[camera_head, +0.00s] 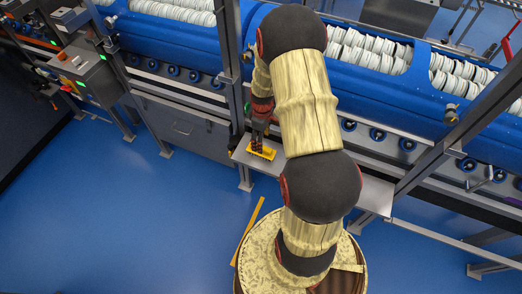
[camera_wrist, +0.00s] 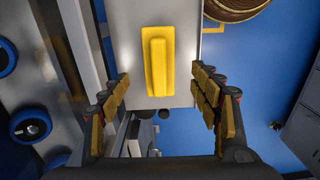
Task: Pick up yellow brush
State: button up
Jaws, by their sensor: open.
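The yellow brush (camera_wrist: 158,62) lies on a narrow light-grey shelf (camera_wrist: 183,98) in the wrist view, its raised handle running up and down the picture. In the head view the yellow brush (camera_head: 266,153) shows at the left end of the metal shelf (camera_head: 373,193), partly covered by my gripper. My gripper (camera_head: 259,142) points down over it. In the wrist view my gripper (camera_wrist: 161,90) is open, its padded fingers apart to the left and right of the brush's near end. The exact height above the brush is unclear.
A blue machine (camera_head: 180,45) with rows of white discs stands behind the shelf. A grey upright post (camera_head: 232,60) rises close left of my gripper. Blue rollers (camera_wrist: 30,125) line the left side in the wrist view. Open blue floor (camera_head: 130,220) lies in front.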

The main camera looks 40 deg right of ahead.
aim_at(269, 153)
jog(key=f, duration=0.2)
jog(key=f+b, duration=0.1)
jog(key=f, duration=0.1)
jog(key=f+b, duration=0.1)
jog(key=f, duration=0.2)
jog(key=shift+w, duration=0.25)
jog(key=shift+r, duration=0.1)
jog(key=shift+c, duration=0.6)
jog(key=c, duration=1.1)
jog(key=shift+c, duration=0.5)
jog(key=shift+r, duration=0.1)
